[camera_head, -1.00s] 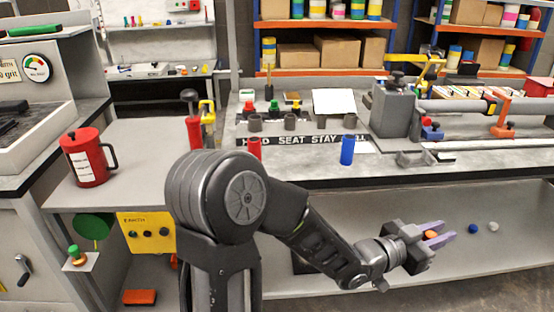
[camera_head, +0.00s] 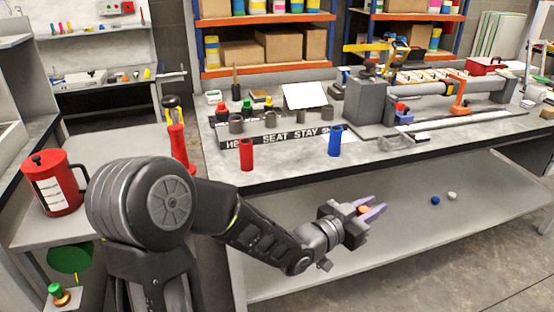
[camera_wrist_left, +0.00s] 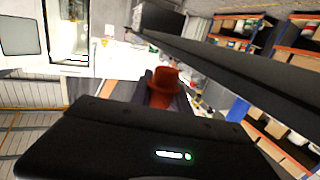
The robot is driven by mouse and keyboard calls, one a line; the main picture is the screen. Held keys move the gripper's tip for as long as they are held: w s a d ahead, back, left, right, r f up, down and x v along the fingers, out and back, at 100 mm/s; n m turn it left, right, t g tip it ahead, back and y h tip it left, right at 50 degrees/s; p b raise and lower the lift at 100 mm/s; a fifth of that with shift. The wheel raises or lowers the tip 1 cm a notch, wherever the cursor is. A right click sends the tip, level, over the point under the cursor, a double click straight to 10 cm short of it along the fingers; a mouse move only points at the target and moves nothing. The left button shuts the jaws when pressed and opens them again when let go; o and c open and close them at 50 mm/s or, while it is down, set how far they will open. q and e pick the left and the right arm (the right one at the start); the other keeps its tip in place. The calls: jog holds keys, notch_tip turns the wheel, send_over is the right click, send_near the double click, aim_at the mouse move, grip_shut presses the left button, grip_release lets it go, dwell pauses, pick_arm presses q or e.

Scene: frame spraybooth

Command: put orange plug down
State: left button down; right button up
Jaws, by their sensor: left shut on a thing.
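The orange plug (camera_head: 363,210) is between the purple-grey fingers of my left gripper (camera_head: 372,211). The gripper is shut on it and stands in front of the bench, over the lower shelf in the head view. In the left wrist view the orange plug (camera_wrist_left: 163,88) shows beyond the dark gripper body, with a wider round end. The fingers hide part of it. My right gripper is in neither view.
The bench top carries a red tube (camera_head: 247,155), a blue tube (camera_head: 335,141) and a strip with several grey sockets (camera_head: 283,139). A blue ball (camera_head: 435,201) and a white ball (camera_head: 452,196) lie on the lower shelf (camera_head: 400,240). A red can (camera_head: 54,184) stands at left.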

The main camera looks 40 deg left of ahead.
pick_arm(q)
jog(key=w+a+r+n+y+p, duration=0.2)
jog(key=w+a+r+y, duration=0.1)
jog(key=a, duration=0.3)
jog(key=w+a+r+n+y+p, duration=0.1)
jog(key=w+a+r+n+y, duration=0.2)
jog(key=a, duration=0.4)
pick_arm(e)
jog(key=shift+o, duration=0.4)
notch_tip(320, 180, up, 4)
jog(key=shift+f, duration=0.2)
pick_arm(q)
notch_tip(320, 180, up, 8)
jog(key=n+g+y+p, duration=0.2)
jog(key=n+y+p, duration=0.2)
jog(key=y, duration=0.3)
send_over(290, 152)
jog(key=shift+r, duration=0.1)
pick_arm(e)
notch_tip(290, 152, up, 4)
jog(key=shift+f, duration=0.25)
pick_arm(q)
jog(key=shift+f, duration=3.1)
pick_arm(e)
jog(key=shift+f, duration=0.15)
pick_arm(q)
jog(key=shift+f, duration=0.1)
notch_tip(290, 152, down, 4)
jog(key=shift+r, duration=0.15)
jog(key=shift+b, duration=0.3)
